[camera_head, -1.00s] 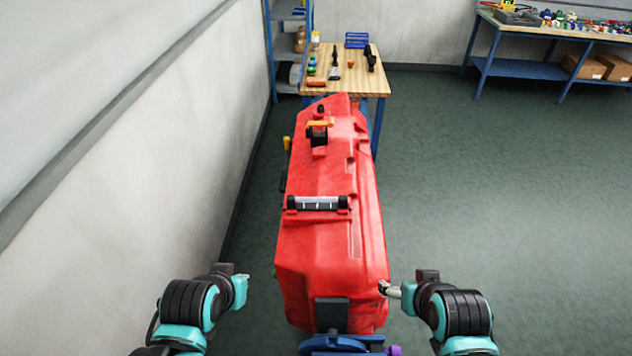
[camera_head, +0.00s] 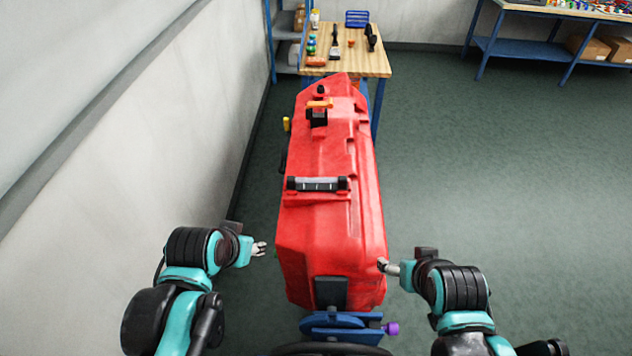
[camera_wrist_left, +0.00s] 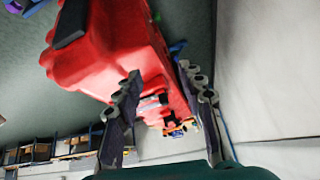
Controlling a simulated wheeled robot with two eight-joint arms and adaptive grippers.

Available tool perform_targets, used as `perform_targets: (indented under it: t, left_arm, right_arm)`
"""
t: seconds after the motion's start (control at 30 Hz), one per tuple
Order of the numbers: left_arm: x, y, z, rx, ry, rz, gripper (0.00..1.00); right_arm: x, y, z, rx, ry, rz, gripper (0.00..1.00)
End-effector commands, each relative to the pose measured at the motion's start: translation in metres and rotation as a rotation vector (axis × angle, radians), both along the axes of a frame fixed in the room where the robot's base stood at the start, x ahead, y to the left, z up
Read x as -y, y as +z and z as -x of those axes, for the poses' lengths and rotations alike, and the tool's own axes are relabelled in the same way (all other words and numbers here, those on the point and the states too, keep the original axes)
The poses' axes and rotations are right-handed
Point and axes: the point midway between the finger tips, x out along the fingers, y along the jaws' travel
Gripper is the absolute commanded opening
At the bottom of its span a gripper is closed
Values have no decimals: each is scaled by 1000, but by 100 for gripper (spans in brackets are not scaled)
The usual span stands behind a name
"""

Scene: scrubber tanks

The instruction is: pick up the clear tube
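The clear tube (camera_head: 317,184) lies crosswise on top of the red tank (camera_head: 330,235), its ends in black holders. In the left wrist view the tube (camera_wrist_left: 153,102) shows small, beyond and between the fingers. My left gripper (camera_head: 259,248) is left of the tank's near part, apart from the tube and nearer to me. In the left wrist view its two fingers (camera_wrist_left: 160,78) are spread with nothing between them. My right gripper (camera_head: 383,266) is close by the tank's near right edge; whether it touches is unclear, and its finger opening is too small to tell.
A black fitting with an orange handle (camera_head: 318,112) stands on the tank beyond the tube. A wooden table (camera_head: 345,62) with tools stands behind the tank. A wall (camera_head: 120,160) runs along the left. The floor (camera_head: 480,170) to the right is clear.

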Motion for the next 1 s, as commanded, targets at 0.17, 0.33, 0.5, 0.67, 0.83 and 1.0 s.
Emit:
perform_targets:
  t: [0.17,0.33,0.5,0.67,0.83,1.0]
  left_arm:
    - [17,31,-48,-50,-237,-71,39]
    - [35,44,-95,-82,-476,-126,39]
    - [54,46,-142,-94,-725,-172,39]
    - [73,38,-185,-83,-965,-206,39]
    - [92,21,-223,-51,-1194,-231,39]
    - [102,7,-242,-21,-1337,-245,39]
  right_arm:
    - [0,18,0,0,0,0,76]
    - [0,30,0,0,0,0,76]
    - [0,42,0,0,0,0,76]
    - [0,54,0,0,0,0,76]
    - [0,64,0,0,0,0,76]
    - [0,69,0,0,0,0,76]
